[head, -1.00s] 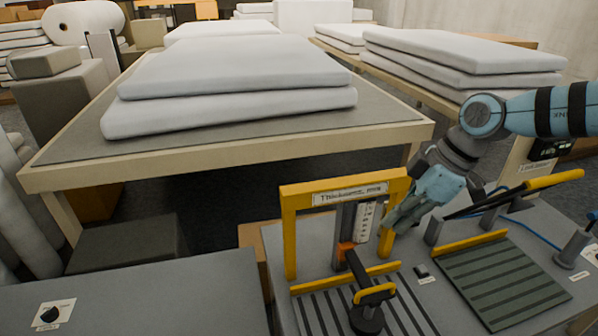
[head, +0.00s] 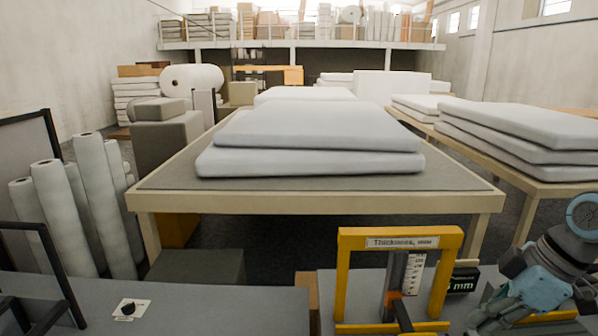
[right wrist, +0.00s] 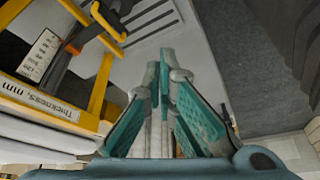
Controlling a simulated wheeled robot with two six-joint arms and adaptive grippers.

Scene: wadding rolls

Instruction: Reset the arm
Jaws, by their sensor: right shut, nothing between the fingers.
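My right gripper (head: 476,322) is at the lower right of the head view, just right of the yellow thickness gauge frame (head: 345,275). In the right wrist view its teal fingers (right wrist: 162,62) are together with nothing between them. The gauge frame also shows there at the left (right wrist: 98,95), beside the fingers and apart from them. My left gripper is in neither view.
A wooden table (head: 310,203) with stacked white wadding sheets (head: 315,140) stands ahead. More sheets (head: 530,130) lie on a table at the right. White rolls (head: 95,190) stand at the left. A grey bench with a knob (head: 127,309) is at the lower left.

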